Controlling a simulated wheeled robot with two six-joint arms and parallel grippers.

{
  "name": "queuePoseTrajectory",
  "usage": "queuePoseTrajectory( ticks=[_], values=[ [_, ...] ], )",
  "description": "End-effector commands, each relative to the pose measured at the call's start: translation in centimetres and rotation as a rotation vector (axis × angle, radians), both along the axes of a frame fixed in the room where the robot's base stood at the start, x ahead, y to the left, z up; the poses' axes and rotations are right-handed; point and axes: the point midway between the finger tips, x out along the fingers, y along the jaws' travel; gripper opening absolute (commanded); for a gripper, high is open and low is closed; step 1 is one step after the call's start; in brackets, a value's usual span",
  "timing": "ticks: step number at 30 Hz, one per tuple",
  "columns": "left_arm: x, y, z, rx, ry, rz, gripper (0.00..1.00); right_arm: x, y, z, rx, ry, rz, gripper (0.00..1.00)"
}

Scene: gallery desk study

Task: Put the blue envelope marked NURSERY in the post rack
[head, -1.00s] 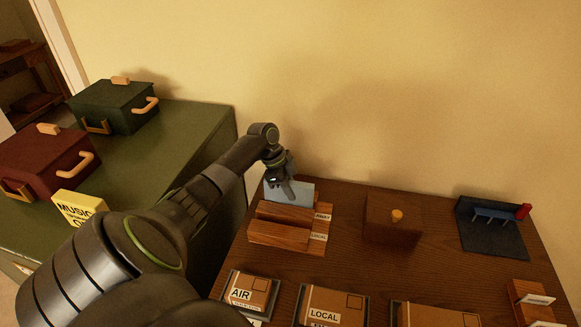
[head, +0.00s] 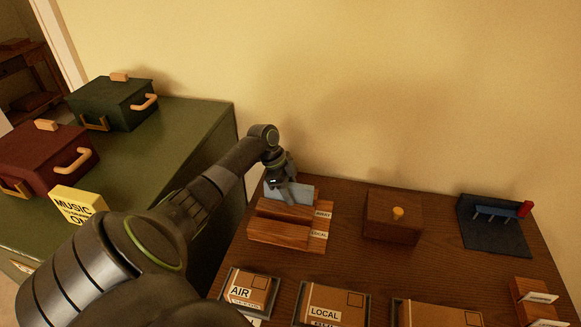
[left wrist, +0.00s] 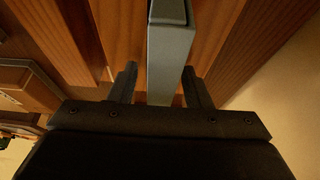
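The blue envelope (head: 302,192) stands upright at the back of the wooden post rack (head: 280,234), behind the part labelled AWAY. Its lower part is hidden by the rack, and no NURSERY marking is readable. The rack's front part is labelled LOCAL. My left gripper (head: 287,196) is over the envelope. In the left wrist view, the fingers (left wrist: 160,85) stand on either side of the envelope's edge (left wrist: 170,45), with a clear gap on the left, so the gripper looks open. Wood of the rack (left wrist: 120,35) shows beside the envelope. My right gripper is not in view.
A dark blue stand (head: 493,230) is farther right. Trays labelled AIR (head: 248,290) and LOCAL (head: 332,305) lie in front. The wall is close behind the desk. A green cabinet (head: 190,135) is left.

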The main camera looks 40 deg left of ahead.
Motion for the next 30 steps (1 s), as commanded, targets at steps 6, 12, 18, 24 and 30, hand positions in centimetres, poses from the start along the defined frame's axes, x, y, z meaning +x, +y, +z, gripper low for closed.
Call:
queuePoseTrajectory(
  ticks=[6, 12, 18, 24, 30],
  values=[
    [0.0, 0.0, 0.0, 0.0, 0.0, 0.0, 0.44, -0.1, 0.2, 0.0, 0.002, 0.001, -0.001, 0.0],
    [-0.2, 0.3, 1.1, 0.001, 0.001, 0.001, 0.44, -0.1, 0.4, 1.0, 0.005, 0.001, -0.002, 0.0],
    [-0.7, 1.3, 3.9, 0.002, 0.001, 0.002, 0.44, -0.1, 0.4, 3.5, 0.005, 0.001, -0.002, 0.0],
    [-1.2, 2.3, 6.8, 0.002, 0.0, 0.001, 0.44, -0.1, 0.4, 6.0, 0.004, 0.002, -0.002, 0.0],
    [-1.8, 3.4, 9.7, 0.002, 0.0, 0.001, 0.44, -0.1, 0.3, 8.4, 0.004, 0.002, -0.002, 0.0]
  ],
)
